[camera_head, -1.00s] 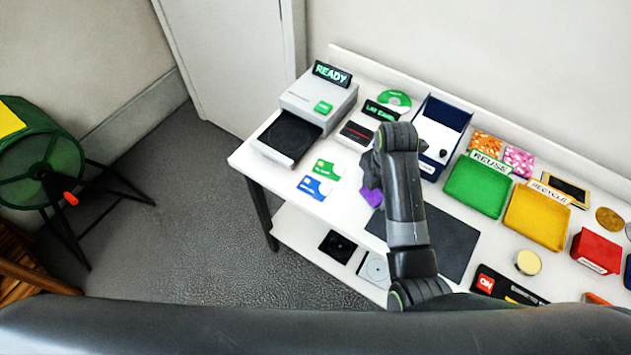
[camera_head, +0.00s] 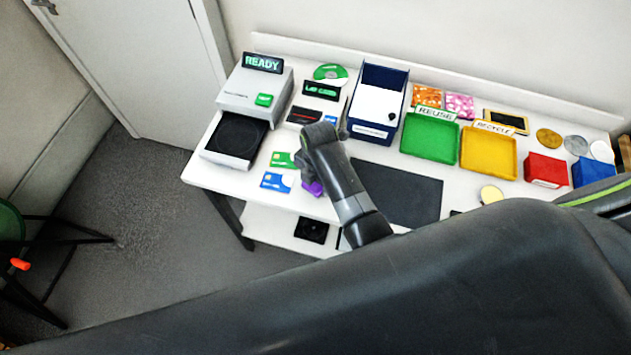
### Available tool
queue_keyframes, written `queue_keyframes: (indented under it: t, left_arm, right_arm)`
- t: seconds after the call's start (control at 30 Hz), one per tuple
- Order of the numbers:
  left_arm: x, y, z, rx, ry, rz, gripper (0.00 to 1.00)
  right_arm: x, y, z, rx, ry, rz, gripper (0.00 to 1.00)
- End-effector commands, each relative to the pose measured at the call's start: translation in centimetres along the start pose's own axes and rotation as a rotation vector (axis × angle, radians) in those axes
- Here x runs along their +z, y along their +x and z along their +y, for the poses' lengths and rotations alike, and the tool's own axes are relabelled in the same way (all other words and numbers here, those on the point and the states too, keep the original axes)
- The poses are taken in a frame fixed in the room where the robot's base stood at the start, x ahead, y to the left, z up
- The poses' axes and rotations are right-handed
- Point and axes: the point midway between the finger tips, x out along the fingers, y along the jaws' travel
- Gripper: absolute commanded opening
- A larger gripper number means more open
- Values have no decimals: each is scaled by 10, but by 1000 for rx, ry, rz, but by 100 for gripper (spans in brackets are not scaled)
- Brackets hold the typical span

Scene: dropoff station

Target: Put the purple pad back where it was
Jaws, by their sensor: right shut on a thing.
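The purple pad (camera_head: 313,188) shows as a small patch at the lower edge of my right gripper (camera_head: 304,170). My right gripper is shut on the pad, at the left part of the white table, just left of the dark grey mat (camera_head: 398,195). My own wrist hides the fingers and most of the pad, so I cannot tell whether the pad touches the table. My left gripper is not in view.
A green card (camera_head: 283,160) and a blue card (camera_head: 274,181) lie left of the gripper. Behind stand the READY machine (camera_head: 250,92), a card reader (camera_head: 304,116) and a blue-and-white box (camera_head: 378,104). Green (camera_head: 430,140) and yellow (camera_head: 488,153) trays are to the right.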

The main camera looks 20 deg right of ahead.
Motion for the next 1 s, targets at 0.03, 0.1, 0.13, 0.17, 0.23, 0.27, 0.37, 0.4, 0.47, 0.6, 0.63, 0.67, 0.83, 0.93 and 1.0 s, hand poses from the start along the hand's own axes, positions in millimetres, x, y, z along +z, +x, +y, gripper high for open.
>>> queue_keyframes:
  t: [0.03, 0.1, 0.13, 0.17, 0.23, 0.27, 0.37, 0.4, 0.47, 0.6, 0.63, 0.67, 0.83, 0.93, 1.0]
  left_arm:
    - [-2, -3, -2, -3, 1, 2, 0]
    - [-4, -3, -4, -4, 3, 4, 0]
    - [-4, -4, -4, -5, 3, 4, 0]
    - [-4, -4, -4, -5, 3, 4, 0]
    - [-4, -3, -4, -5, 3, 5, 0]
    - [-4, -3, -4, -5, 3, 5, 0]
    - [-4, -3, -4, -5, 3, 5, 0]
    - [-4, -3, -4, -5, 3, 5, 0]
    - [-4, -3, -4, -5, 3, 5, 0]
    - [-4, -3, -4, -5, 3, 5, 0]
    - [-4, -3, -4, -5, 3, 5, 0]
    - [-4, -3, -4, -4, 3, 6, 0]
    - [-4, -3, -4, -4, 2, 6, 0]
    - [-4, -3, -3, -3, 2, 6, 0]
    - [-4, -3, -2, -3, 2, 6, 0]
  right_arm:
    - [1, 4, 0, -2, -1, 0, 17]
    - [1, 10, 0, 0, 0, -1, 17]
    - [1, 12, 0, 0, 0, 0, 17]
    - [1, 14, 0, 0, 0, 0, 17]
    - [1, 15, 0, 1, 0, -1, 17]
    - [1, 15, 0, 2, 0, -1, 17]
    - [1, 15, 0, 2, 0, -1, 17]
    - [1, 15, 0, 2, 0, -1, 17]
    - [1, 16, 0, 2, 0, -1, 17]
    - [1, 17, 0, 2, 0, -1, 60]
    - [1, 17, 0, 2, 0, -1, 64]
    - [1, 17, 0, 2, 0, -1, 68]
    - [1, 17, 0, 2, 1, -1, 75]
    - [1, 17, 0, 1, 0, -1, 75]
    - [1, 17, 0, 2, 0, -1, 75]
